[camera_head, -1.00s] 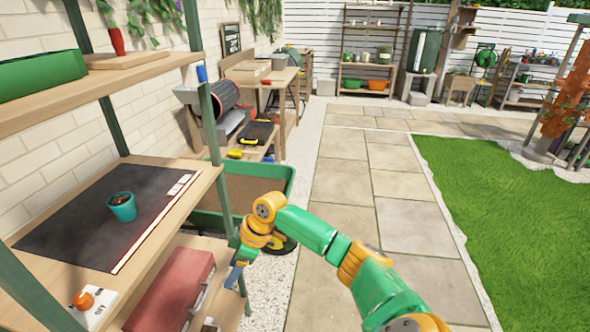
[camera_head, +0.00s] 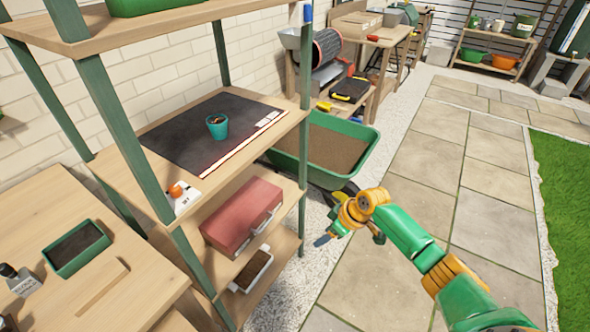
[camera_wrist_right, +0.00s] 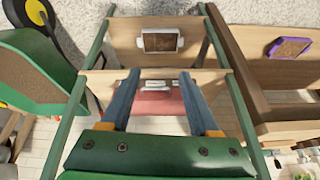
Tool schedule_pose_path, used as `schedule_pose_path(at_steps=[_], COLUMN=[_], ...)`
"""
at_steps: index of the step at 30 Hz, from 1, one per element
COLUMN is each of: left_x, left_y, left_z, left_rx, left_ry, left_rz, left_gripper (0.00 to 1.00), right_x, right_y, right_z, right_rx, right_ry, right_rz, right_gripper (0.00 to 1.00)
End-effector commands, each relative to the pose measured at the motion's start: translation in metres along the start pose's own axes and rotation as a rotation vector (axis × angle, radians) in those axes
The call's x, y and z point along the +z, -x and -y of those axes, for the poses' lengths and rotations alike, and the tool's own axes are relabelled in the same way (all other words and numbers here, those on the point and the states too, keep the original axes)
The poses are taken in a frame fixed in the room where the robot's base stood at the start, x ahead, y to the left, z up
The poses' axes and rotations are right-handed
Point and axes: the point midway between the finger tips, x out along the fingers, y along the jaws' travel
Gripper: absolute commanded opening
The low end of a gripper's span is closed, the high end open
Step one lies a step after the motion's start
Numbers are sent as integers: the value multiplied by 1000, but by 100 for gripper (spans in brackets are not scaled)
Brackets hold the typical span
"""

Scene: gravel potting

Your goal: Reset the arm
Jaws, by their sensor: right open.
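My right arm comes in from the lower right in the head view. Its gripper (camera_head: 345,238) hangs in front of the shelf, apart from it, with a blue finger pointing down and left. In the right wrist view my right gripper (camera_wrist_right: 159,76) shows two blue-grey fingers spread wide with nothing held between them. The red toolbox (camera_wrist_right: 160,105) shows beyond the fingers, not touched. My left gripper is in neither view.
The wooden shelf holds a teal pot (camera_head: 217,127) on a dark mat, the red toolbox (camera_head: 240,215) and a white tray of soil (camera_head: 252,270). A green wheelbarrow (camera_head: 365,138) stands behind my right gripper. Paving to the right is clear.

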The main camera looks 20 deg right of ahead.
Motion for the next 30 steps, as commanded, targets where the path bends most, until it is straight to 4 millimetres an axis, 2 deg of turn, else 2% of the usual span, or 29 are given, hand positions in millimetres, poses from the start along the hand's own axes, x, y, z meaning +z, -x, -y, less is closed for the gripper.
schedule_pose_path(at_steps=[2,4,5,6,8,9,11,12,15,16,18,21,30], left_x=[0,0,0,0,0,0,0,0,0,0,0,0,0], left_y=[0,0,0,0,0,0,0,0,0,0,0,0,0], left_z=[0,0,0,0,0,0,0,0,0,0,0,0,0], left_rx=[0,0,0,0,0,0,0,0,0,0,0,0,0], left_ry=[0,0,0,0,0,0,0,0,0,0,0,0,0], left_rz=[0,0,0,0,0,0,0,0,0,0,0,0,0], left_gripper=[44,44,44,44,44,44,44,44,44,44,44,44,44], right_x=[7,31,49,79,134,171,224,256,317,330,352,366,368], right_y=[-7,-31,-47,-69,-100,-116,-132,-137,-141,-140,-137,-134,-133], right_z=[1,4,7,14,33,51,82,105,161,176,203,223,226], right_rx=[6,34,54,86,135,162,186,192,180,171,152,135,133], right_ry=[-17,-74,-109,-156,-218,-245,-268,-273,-274,-272,-268,-265,-264], right_rz=[9,35,54,85,141,176,225,253,303,313,328,335,336], right_gripper=[62,62,62,62,62,62,62,62,62,62,62,62,62])
